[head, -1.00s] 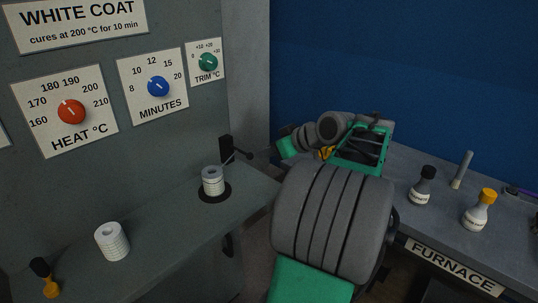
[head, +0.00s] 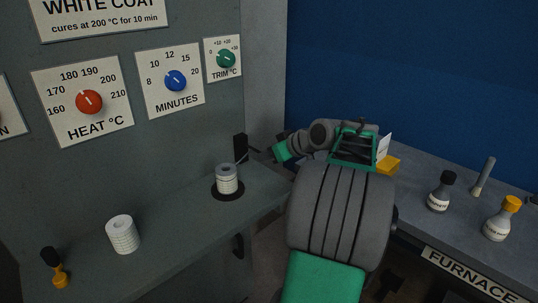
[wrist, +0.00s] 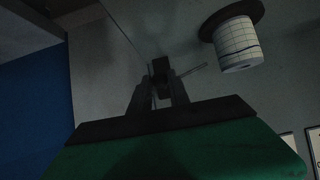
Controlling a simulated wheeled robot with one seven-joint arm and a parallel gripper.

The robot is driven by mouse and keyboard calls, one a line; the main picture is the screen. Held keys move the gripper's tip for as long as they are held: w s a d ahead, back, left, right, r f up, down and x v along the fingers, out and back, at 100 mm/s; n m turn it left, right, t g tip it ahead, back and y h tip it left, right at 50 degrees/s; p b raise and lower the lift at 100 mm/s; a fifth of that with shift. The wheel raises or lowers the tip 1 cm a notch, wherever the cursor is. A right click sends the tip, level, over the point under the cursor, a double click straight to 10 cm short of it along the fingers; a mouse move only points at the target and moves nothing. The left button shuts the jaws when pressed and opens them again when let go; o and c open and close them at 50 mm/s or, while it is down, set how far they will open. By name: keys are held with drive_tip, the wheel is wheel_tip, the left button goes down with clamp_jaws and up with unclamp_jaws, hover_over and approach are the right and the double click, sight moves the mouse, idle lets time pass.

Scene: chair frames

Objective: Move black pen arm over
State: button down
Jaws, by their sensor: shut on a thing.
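The black pen arm (head: 240,147) stands at the back edge of the grey shelf, just behind a white paper-wrapped drum (head: 227,180) on a black disc. In the wrist view, my gripper (wrist: 160,80) is shut on a small black block of the pen arm (wrist: 160,67). A thin rod reaches from there toward the drum (wrist: 236,43), which has grid lines and a blue trace. The rod's tip is close to the drum; I cannot tell whether it touches. In the head view my gripper (head: 256,153) is small and dark beside the pen arm.
A white paper roll (head: 122,234) and a black-and-yellow stamp-like object (head: 56,268) are on the shelf at left. The panel behind has red (head: 89,102), blue (head: 176,81) and green (head: 226,59) knobs. Bottles (head: 441,192) stand on the furnace bench at right.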

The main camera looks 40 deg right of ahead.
drive_tip(key=shift+w+r+p, duration=0.2)
drive_tip(key=shift+r+p, duration=0.85)
drive_tip(key=shift+r, duration=0.35)
drive_tip(key=shift+w+r+p, duration=0.2)
drive_tip(key=shift+r+p, duration=0.3)
drive_tip(key=shift+r, duration=0.1)
drive_tip(key=shift+w+r+p, duration=0.35)
drive_tip(key=shift+r+p, duration=0.15)
drive_tip(key=shift+r, duration=0.15)
drive_tip(key=shift+w+r+p, duration=0.4)
drive_tip(key=shift+r+p, duration=0.25)
drive_tip(key=shift+r, duration=0.05)
drive_tip(key=shift+w+r+p, duration=0.35)
drive_tip(key=shift+w, duration=0.1)
